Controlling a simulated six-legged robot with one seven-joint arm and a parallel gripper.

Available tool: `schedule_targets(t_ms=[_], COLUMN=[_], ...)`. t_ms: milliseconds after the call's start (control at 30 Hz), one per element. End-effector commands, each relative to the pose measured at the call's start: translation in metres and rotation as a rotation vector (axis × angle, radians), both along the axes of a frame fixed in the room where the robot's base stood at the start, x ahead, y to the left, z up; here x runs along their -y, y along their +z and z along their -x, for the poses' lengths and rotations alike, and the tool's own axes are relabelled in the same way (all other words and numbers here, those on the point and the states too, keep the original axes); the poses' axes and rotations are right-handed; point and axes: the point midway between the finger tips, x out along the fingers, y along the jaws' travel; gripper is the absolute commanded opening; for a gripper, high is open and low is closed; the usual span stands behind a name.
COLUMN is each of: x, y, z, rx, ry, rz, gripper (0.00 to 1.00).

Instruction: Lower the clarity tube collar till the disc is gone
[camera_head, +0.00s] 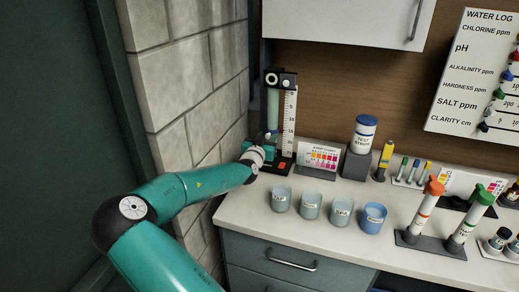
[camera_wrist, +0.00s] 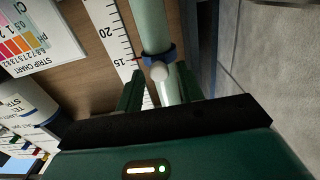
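The clarity tube (camera_head: 273,108) stands upright on a black stand beside a white scale (camera_head: 289,118) in the corner by the block wall. In the wrist view the pale tube (camera_wrist: 151,25) carries a blue collar (camera_wrist: 157,55) with a white round knob (camera_wrist: 160,72). The collar sits near the scale's 15 mark in that view. My gripper (camera_wrist: 162,84) is open, its two green fingers apart on either side of the knob and tube. In the head view my gripper (camera_head: 262,143) is at the lower tube, and covers it partly. I cannot make out the disc inside the tube.
The block wall (camera_head: 195,85) is close on the left. A strip chart (camera_head: 318,157) and test strip bottle (camera_head: 362,135) stand to the right. Several cups, including a blue one (camera_head: 373,215), line the counter's front. A wall cabinet (camera_head: 350,18) hangs above.

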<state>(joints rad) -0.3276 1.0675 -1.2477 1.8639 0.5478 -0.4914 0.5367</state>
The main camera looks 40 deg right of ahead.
Motion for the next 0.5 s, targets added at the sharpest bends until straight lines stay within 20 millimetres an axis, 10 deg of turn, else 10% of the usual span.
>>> schedule_targets(t_ms=[500], x=[-0.092], y=[0.0], z=[0.046], rx=[0.0], ry=[0.002], rz=[0.0], gripper=[0.37])
